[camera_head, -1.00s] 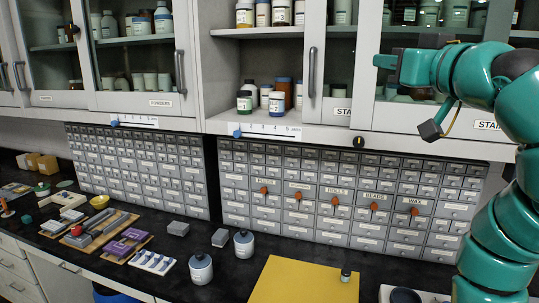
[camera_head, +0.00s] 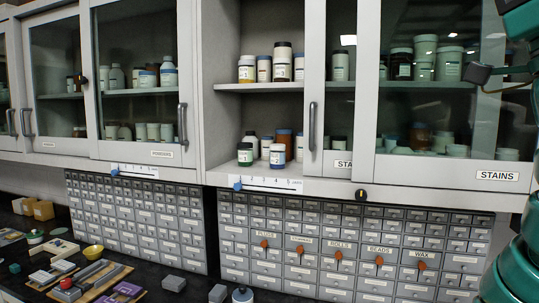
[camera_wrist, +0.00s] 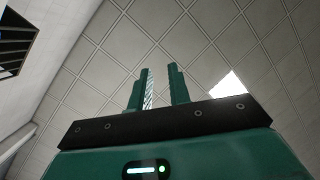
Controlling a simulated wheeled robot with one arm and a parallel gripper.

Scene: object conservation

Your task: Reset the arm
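My gripper (camera_wrist: 159,88) points up at the tiled ceiling in the wrist view. Its two teal fingers stand apart with ceiling showing between them, and nothing is held. In the head view the gripper itself is out of frame. Only parts of my teal arm show there, along the right edge in front of the right-hand cabinet.
Wall cabinets hold jars; the middle bay (camera_head: 256,110) is open-fronted. The glass STAINS cabinet (camera_head: 430,130) is close to my arm. Below are drawer banks (camera_head: 340,245) with orange-red knobs.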

